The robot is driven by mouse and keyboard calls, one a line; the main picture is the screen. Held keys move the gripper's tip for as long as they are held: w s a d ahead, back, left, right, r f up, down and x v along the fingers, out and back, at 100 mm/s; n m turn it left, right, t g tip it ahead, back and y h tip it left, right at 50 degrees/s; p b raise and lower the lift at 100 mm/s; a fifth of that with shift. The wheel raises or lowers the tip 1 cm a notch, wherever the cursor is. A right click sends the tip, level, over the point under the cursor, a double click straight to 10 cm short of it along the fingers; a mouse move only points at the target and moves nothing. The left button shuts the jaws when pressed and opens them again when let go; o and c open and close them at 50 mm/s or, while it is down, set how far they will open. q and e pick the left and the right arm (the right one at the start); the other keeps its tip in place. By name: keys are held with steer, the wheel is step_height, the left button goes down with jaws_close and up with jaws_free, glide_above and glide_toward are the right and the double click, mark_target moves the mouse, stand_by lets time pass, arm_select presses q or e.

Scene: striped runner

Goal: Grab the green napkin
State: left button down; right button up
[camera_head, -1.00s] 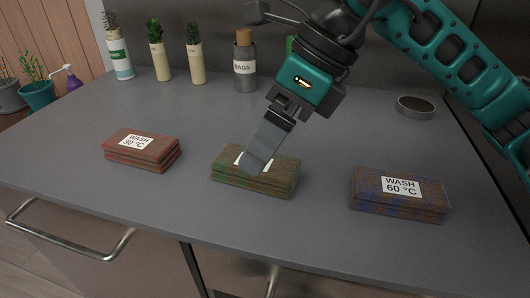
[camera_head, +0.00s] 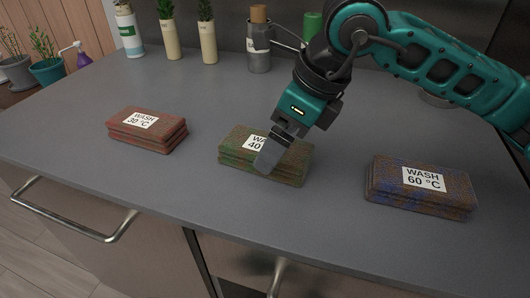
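The green napkin stack (camera_head: 236,150) is folded, greenish brown, with a white "WASH 40" label partly hidden, and lies on the middle of the grey counter. My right gripper (camera_head: 266,163) comes down from the upper right, its finger in front of the stack's label and top. Only one finger face shows, so its opening and any contact cannot be told. A red napkin stack (camera_head: 148,138) labelled "WASH 30 °C" lies to the left. A blue-brown napkin stack (camera_head: 420,190) labelled "WASH 60 °C" lies to the right. My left gripper is not in view.
Small potted plants (camera_head: 168,38), a white bottle (camera_head: 129,30) and a grey "BAGS" jar (camera_head: 258,47) stand along the counter's back. The counter (camera_head: 195,190) is clear between stacks. A metal handle (camera_head: 75,222) is on the cabinet front.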

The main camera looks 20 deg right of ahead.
steer(key=x, duration=0.3)
steer(key=shift+w+d+f, duration=0.1)
steer(key=shift+c, duration=0.2)
steer(key=c, duration=0.9)
steer(key=shift+c, duration=0.2)
